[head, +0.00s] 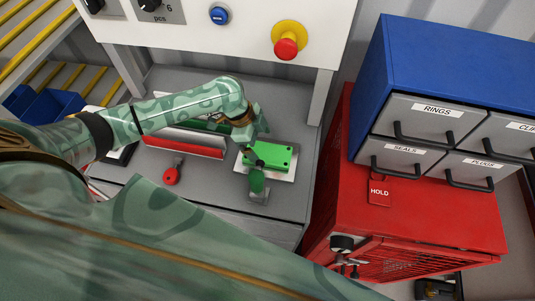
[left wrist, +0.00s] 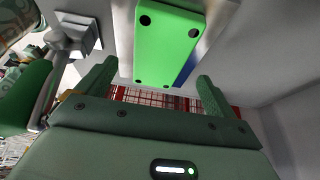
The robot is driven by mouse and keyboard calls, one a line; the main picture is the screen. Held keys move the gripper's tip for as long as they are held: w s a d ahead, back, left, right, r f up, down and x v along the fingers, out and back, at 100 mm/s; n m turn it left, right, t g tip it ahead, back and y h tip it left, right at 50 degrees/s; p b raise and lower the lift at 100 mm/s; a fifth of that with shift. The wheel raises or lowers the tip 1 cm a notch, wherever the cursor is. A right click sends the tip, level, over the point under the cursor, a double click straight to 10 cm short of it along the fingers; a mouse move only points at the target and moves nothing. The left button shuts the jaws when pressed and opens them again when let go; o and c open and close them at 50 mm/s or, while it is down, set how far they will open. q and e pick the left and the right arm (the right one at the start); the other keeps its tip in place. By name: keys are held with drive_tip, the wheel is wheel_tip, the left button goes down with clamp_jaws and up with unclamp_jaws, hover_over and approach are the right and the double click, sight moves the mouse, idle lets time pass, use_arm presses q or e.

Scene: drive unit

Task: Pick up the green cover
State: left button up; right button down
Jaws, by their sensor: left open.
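The green cover (head: 280,156) is a flat rectangular plate with dark holes near its corners. It lies on a pale fixture plate (head: 286,177) on the grey workbench. My left gripper (head: 256,138) is at the cover's left side in the head view and partly hides it. In the left wrist view the green cover (left wrist: 166,42) shows just beyond the open fingers of my left gripper (left wrist: 157,76), with nothing held between them. I cannot tell whether a finger touches the cover. My right gripper is not in view.
A green-handled clamp (head: 257,181) stands at the cover's near side; its handle (left wrist: 24,98) is left in the wrist view. A red-handled clamp (head: 172,174) stands farther left. A red cabinet (head: 400,225) and blue drawer unit (head: 400,75) stand right; a control panel is behind.

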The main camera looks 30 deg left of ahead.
sight(267, 152)
use_arm(q)
drive_tip(key=x, duration=0.4)
drive_tip(key=shift+b, duration=0.35)
drive_tip(key=shift+r, duration=0.15)
drive_tip(key=c, duration=1.3)
